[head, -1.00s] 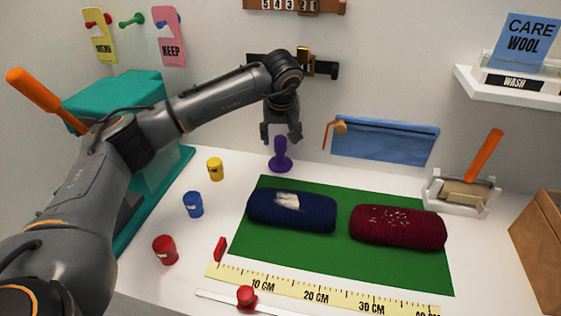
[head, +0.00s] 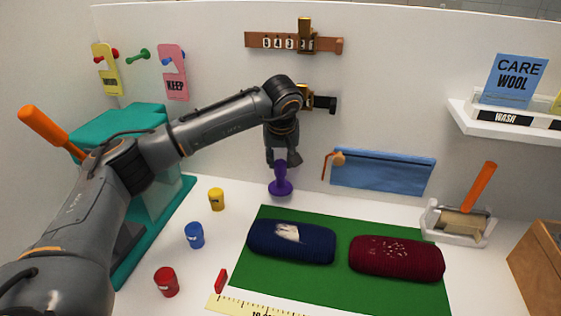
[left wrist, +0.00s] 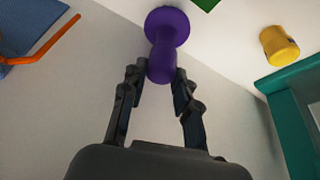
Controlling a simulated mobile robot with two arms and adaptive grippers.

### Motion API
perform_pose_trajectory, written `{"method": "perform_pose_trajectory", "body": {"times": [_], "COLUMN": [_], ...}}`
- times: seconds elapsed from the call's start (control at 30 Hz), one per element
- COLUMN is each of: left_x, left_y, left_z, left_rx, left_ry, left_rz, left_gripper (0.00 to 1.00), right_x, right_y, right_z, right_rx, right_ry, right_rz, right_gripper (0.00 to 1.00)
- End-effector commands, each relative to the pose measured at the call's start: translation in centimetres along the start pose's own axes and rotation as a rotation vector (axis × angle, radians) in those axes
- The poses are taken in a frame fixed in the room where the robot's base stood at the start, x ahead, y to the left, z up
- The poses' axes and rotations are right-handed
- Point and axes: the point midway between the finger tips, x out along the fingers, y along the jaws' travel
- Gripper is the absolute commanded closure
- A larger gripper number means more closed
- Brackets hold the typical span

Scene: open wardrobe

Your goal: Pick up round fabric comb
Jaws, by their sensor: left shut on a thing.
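The round fabric comb appears to be the purple tool (head: 281,183) with a round base and an upright handle. It stands at the back of the white table, behind the green mat (head: 262,275). My left gripper (head: 284,162) comes down from above and is shut on the top of its handle. In the left wrist view the purple handle (left wrist: 163,62) sits between the tips of both fingers (left wrist: 160,75), with the round base beyond them. The base looks to be at the table surface; any gap under it cannot be told. My right gripper is not in view.
A navy knit roll (head: 310,246) and a maroon one (head: 385,260) lie on the mat. Yellow (head: 216,199), blue (head: 194,235) and red (head: 166,282) pots stand left. A blue pouch (head: 380,171) hangs right of the comb on the back wall.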

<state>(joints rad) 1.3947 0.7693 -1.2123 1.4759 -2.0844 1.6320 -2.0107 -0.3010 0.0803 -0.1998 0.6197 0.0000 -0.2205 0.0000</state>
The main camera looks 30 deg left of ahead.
Motion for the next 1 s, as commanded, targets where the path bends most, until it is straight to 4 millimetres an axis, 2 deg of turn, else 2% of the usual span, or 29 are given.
{"method": "perform_pose_trajectory", "body": {"times": [0.03,0.33,0.4,0.6,0.8,1.0], "left_x": [-1.6,-9.4,-10.2,-13.1,-14.8,-15.2], "left_y": [0.0,0.4,0.5,0.8,0.9,1.0], "left_z": [-0.7,2.0,3.6,6.6,8.3,8.8], "left_rx": [-0.001,0.003,0.005,0.003,0.001,-0.001], "left_ry": [0.002,0.004,0.003,0.003,0.002,0.002], "left_rz": [0.001,0.002,0.002,0.003,0.001,0.001], "left_gripper": [1.0,1.0,1.0,1.0,1.0,1.0], "right_x": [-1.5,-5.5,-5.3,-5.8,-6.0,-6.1], "right_y": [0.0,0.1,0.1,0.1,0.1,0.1], "right_z": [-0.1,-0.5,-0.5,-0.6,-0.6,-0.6], "right_rx": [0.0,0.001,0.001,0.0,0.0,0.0], "right_ry": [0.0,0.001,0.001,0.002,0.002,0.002], "right_rz": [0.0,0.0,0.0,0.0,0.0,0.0], "right_gripper": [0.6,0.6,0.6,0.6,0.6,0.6]}}
